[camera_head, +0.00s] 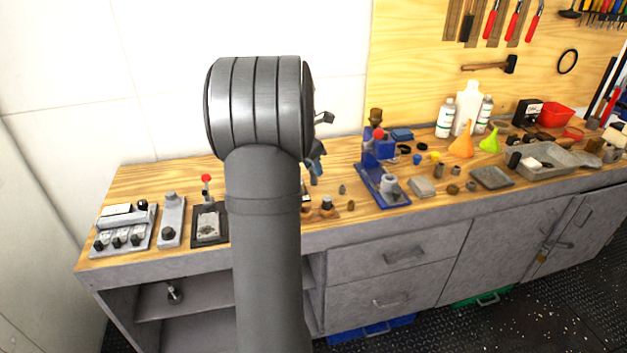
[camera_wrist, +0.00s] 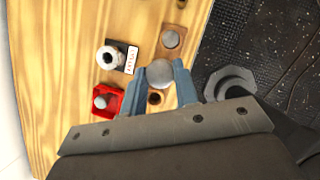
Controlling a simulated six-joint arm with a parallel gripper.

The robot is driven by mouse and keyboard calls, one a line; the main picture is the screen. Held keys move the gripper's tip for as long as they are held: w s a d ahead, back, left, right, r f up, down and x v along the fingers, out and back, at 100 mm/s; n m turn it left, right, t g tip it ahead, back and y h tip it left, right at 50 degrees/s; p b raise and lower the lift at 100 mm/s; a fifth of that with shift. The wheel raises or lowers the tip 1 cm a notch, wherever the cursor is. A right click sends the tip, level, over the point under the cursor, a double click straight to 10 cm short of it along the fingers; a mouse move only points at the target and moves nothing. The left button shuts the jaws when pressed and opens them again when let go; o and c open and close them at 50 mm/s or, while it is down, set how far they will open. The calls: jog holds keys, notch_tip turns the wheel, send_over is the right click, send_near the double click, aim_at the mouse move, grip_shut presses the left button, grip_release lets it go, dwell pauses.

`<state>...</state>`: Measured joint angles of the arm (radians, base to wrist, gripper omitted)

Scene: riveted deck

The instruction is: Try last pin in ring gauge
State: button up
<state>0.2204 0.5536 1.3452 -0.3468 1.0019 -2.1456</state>
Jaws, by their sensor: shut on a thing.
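In the wrist view my gripper (camera_wrist: 166,82) has its blue fingers shut on a round grey pin (camera_wrist: 160,73), seen end-on. Just below it is a brown block with a dark empty hole (camera_wrist: 154,98). A pale metal ring (camera_wrist: 105,57) with a dark bore, likely the ring gauge, sits on the wood to the left beside a small lettered label (camera_wrist: 132,59). A red holder (camera_wrist: 113,92) below the ring has a grey pin (camera_wrist: 101,102) in it. Another grey pin top (camera_wrist: 171,39) shows in a brown block above. In the head view my arm hides most of this.
A grey hexagonal part (camera_wrist: 230,84) shows right of my fingers. In the head view, a blue fixture (camera_head: 382,185) stands right of my arm, and a dark plate (camera_head: 210,224) and grey fixtures (camera_head: 125,229) lie left. The grey tray (camera_head: 548,160) is far right.

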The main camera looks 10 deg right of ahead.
jog(key=w+a+m+g, duration=0.3)
jog(key=w+m, duration=0.6)
jog(key=w, duration=0.4)
notch_tip(320, 180, down, 7)
jog(key=shift+d, duration=0.15)
jog(key=shift+s+f, duration=0.1)
jog(key=shift+f, duration=0.25)
dwell(2.0)
dwell(0.7)
notch_tip(320, 180, up, 3)
jog(key=shift+r, duration=0.2)
dwell(0.5)
